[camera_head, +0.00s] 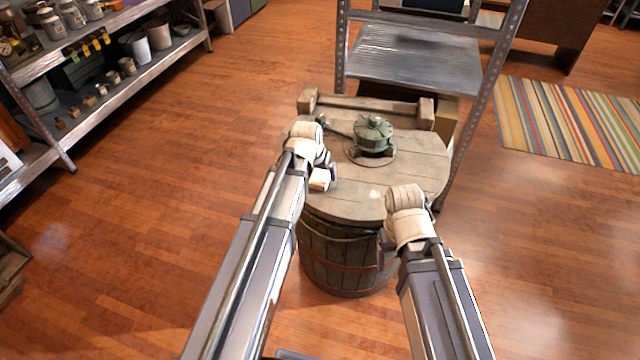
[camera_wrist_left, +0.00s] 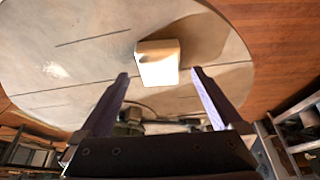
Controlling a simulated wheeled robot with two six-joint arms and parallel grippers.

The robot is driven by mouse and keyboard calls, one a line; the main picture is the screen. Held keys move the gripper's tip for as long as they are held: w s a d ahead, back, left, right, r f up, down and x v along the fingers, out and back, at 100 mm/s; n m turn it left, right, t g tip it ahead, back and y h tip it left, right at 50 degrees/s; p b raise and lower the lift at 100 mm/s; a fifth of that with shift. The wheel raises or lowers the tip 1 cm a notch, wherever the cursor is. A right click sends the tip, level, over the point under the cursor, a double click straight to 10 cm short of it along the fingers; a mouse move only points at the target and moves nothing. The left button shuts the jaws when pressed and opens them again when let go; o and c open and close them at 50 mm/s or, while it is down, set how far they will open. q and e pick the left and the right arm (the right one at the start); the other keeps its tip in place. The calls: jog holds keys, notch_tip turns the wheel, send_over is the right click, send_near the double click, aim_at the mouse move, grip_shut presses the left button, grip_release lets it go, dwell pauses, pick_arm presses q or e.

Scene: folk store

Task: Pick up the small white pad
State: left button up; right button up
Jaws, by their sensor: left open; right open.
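The small white pad (camera_head: 320,179) lies on the round wooden barrel top (camera_head: 352,205), near its left edge. In the left wrist view the pad (camera_wrist_left: 158,64) is a pale block just beyond and between the fingertips. My left gripper (camera_wrist_left: 158,75) is open, with one finger to each side of the pad's near end and nothing held. In the head view my left gripper (camera_head: 328,170) is right by the pad and partly hidden by its wrist. My right gripper (camera_head: 388,240) is at the barrel's front right edge, mostly hidden behind its own wrist.
A green metal device (camera_head: 373,134) stands on the barrel top behind the pad. A wooden beam piece (camera_head: 366,105) lies at the back edge. A metal shelf rack (camera_head: 415,60) stands behind the barrel. The barrel top right of the pad is clear.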

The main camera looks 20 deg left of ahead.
aim_at(319, 178)
pick_arm(q)
jog(key=b+x, duration=0.1)
jog(key=x, duration=0.2)
jog(key=shift+b, duration=0.4)
jog(key=shift+r, duration=0.1)
pick_arm(e)
notch_tip(319, 178, down, 3)
jog(key=shift+r, duration=0.2)
pick_arm(q)
jog(key=shift+c, duration=0.4)
jog(key=c, duration=1.4)
jog(key=shift+r, duration=0.15)
pick_arm(e)
jog(key=shift+r, duration=0.1)
pick_arm(q)
notch_tip(319, 178, up, 10)
jog(key=p, duration=1)
pick_arm(e)
notch_tip(319, 178, up, 10)
